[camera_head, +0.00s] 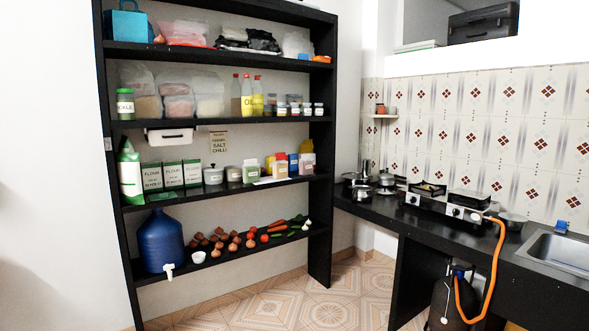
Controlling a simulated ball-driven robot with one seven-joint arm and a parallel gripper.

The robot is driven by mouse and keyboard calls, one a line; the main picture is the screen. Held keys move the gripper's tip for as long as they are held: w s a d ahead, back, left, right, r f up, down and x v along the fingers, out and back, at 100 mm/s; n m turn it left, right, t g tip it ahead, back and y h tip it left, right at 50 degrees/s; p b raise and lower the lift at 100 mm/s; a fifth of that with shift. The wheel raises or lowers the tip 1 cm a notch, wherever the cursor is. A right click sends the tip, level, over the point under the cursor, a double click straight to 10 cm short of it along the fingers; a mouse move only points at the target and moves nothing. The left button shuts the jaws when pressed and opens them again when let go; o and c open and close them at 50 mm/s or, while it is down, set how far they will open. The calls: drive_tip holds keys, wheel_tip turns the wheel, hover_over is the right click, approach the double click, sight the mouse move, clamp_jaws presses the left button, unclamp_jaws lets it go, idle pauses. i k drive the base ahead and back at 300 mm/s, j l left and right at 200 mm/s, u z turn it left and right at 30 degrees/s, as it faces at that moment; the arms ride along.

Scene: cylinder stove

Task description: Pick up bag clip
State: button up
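I cannot make out a bag clip for certain in the head view. A small blue object (561,227) sits at the back edge of the sink, but it is too small to tell what it is. A white and green bag (131,172) stands upright at the left end of the shelf unit's third shelf from the top; no clip on it can be told. My gripper and arm are not in view.
A black shelf unit (115,85) holds jars, bags, bottles, vegetables and a blue water container (161,241). A black counter (430,230) at right carries a stove (430,200) and sink (565,250). A gas cylinder (446,300) with orange hose stands below. Tiled floor (335,305) between is clear.

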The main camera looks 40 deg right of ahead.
sight(279, 156)
drive_tip(key=i+l+z, duration=0.1)
drive_tip(key=i+l, duration=0.25)
drive_tip(key=i+l+z, duration=0.1)
drive_tip(key=i+l, duration=0.2)
drive_tip(key=i, duration=0.15)
drive_tip(key=i+l+z, duration=0.1)
drive_tip(key=i+l, duration=0.2)
drive_tip(key=i, duration=0.15)
drive_tip(key=i+l+z, duration=0.1)
drive_tip(key=i+l, duration=0.15)
drive_tip(key=i, duration=0.15)
drive_tip(key=i+l+z, duration=0.1)
drive_tip(key=i, duration=0.35)
drive_tip(key=i+l+z, duration=0.15)
drive_tip(key=i+l, duration=0.15)
drive_tip(key=i, duration=0.15)
